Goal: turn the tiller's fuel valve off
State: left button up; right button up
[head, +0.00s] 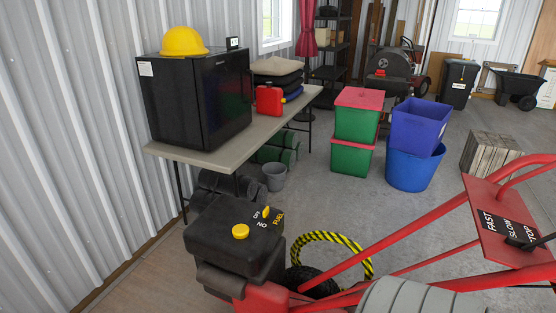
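The red tiller stands in the lower part of the head view. Its black fuel tank (228,258) has a round yellow cap (240,232) on top. White on/off lettering lies next to the lever, too small to read surely. I cannot tell which mark the lever points to. Neither of my grippers is in view, and nothing visible touches the valve.
Red handlebars (400,238) rise right to a red plate (510,222) marked FAST, SLOW, STOP. A table (215,155) behind the tank holds a black fridge (195,100), yellow hard hat (184,40) and red can (270,100). Green bins (353,125) and a blue bin (412,168) stand beyond.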

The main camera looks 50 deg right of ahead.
aim_at(266, 211)
jog(key=i+z, duration=0.2)
jog(key=z, duration=0.25)
jog(key=i+z, duration=0.15)
jog(key=z, duration=0.25)
jog(key=i+j+z, duration=0.1)
jog(key=z, duration=0.35)
jog(key=i+j+z, duration=0.2)
jog(key=z, duration=0.25)
